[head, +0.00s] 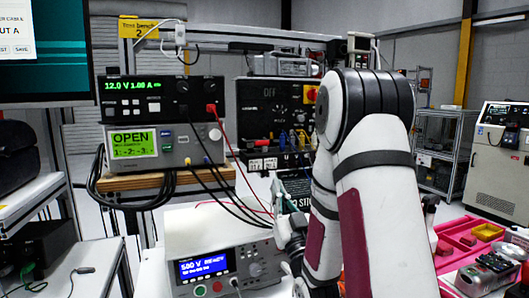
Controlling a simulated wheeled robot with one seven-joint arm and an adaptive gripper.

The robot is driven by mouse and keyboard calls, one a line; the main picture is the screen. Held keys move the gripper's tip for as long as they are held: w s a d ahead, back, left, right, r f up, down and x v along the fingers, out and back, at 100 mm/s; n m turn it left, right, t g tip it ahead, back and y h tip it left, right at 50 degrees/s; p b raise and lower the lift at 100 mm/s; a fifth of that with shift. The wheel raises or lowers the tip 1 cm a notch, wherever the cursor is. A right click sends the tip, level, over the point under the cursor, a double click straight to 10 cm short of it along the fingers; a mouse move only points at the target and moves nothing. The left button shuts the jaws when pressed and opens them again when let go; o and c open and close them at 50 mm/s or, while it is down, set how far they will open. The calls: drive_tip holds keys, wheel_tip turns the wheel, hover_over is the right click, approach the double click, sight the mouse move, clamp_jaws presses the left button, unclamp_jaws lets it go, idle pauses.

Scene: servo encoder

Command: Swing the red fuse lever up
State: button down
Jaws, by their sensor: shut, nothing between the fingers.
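My white and black arm fills the right middle of the head view. My gripper (287,238) shows small and dark at its lower left, in front of the bench instruments; it is shut and empty, and its fingertips are hard to make out. I cannot pick out a red fuse lever for certain. A black panel box (262,125) stands behind the arm, with a small red and yellow control (311,95) at its upper right and several coloured sockets below. My arm hides the area right of this box.
A power supply (165,98) sits on a meter reading OPEN (133,144), on a wooden shelf. A tester with a blue display (203,268) stands below. Black and red cables hang between them, left of my gripper. A pink tray (452,232) lies at right.

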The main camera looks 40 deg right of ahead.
drive_tip(key=p+x, duration=0.3)
drive_tip(key=x, duration=0.9)
drive_tip(key=shift+w+r, duration=0.2)
drive_tip(key=shift+r, duration=0.2)
drive_tip(key=shift+r+p, duration=0.1)
drive_tip(key=shift+p, duration=0.2)
drive_tip(key=shift+s+r+g+p, duration=0.1)
drive_tip(key=shift+r+g+p, duration=0.25)
drive_tip(key=shift+p, duration=0.25)
drive_tip(key=shift+r+g+p, duration=0.25)
drive_tip(key=shift+r+p, duration=0.15)
drive_tip(key=shift+p, duration=0.1)
wheel_tip(320, 180, up, 8)
drive_tip(key=g+y+p, duration=0.3)
drive_tip(key=g+p, duration=0.4)
drive_tip(key=p, duration=0.3)
hover_over(262, 142)
drive_tip(key=shift+w+d+r, duration=0.15)
drive_tip(key=shift+w+r, duration=0.4)
drive_tip(key=shift+w, duration=0.1)
drive_tip(key=shift+w+d+r, duration=0.15)
drive_tip(key=shift+w+r, duration=0.4)
drive_tip(key=shift+w, duration=0.05)
drive_tip(key=shift+w+d+r+h, duration=0.2)
drive_tip(key=shift+w+r, duration=0.2)
drive_tip(key=shift+w, duration=0.35)
drive_tip(key=shift+w+d+r+h, duration=0.1)
drive_tip(key=shift+w+d+r, duration=0.1)
drive_tip(key=shift+w+r, duration=0.35)
